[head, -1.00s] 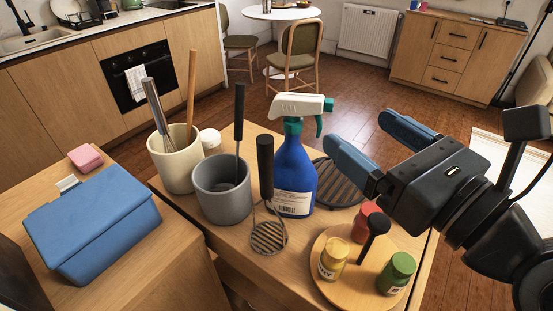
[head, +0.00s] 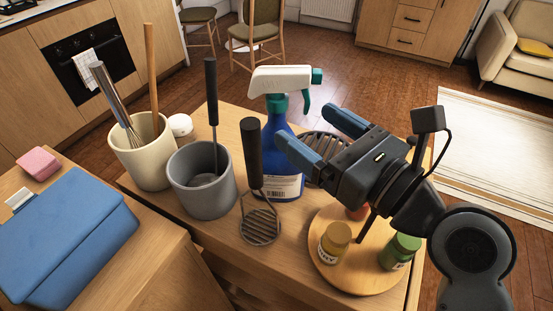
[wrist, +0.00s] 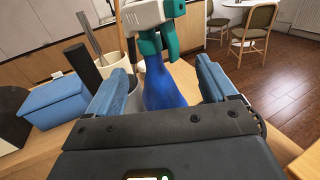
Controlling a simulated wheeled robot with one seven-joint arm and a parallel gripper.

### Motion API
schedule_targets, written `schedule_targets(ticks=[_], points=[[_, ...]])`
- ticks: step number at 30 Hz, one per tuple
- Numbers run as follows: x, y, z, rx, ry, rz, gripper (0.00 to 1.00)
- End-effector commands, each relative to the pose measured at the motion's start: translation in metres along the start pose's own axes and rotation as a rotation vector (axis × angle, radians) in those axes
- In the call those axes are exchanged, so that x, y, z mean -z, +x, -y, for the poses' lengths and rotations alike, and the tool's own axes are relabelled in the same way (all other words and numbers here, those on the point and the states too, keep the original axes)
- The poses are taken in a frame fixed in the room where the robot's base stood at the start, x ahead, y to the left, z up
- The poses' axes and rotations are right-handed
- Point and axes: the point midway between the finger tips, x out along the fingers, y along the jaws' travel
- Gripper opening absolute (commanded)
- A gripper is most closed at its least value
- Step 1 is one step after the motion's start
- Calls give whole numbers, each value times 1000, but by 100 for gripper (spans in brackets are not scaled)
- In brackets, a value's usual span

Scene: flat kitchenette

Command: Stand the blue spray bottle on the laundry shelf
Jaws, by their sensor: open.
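The blue spray bottle (head: 285,183) stands upright on the wooden counter, with a white and teal spray head and a white label. In the wrist view the bottle (wrist: 168,88) shows ahead, between my two blue fingers. My gripper (head: 322,138) is open at the bottle's right side. One finger overlaps the bottle's body in the head view and hides part of it. I cannot tell whether a finger touches it. I cannot make out a laundry shelf in these views.
A grey crock (head: 193,205), a cream crock (head: 134,165) and a masher (head: 261,222) stand left of the bottle. A round wooden board (head: 330,275) with jars lies in front of my gripper. A dark trivet (head: 325,142) is behind. A blue box (head: 75,245) sits at left.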

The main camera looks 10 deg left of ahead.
Motion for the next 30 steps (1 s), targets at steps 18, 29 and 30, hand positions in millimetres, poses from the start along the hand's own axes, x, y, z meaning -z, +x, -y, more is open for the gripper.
schedule_targets(ticks=[18,29,30], points=[[-3,62,-1,-2,-2,0,85],[-2,70,-1,-1,-1,0,84],[-2,70,-1,-1,-1,0,80]])
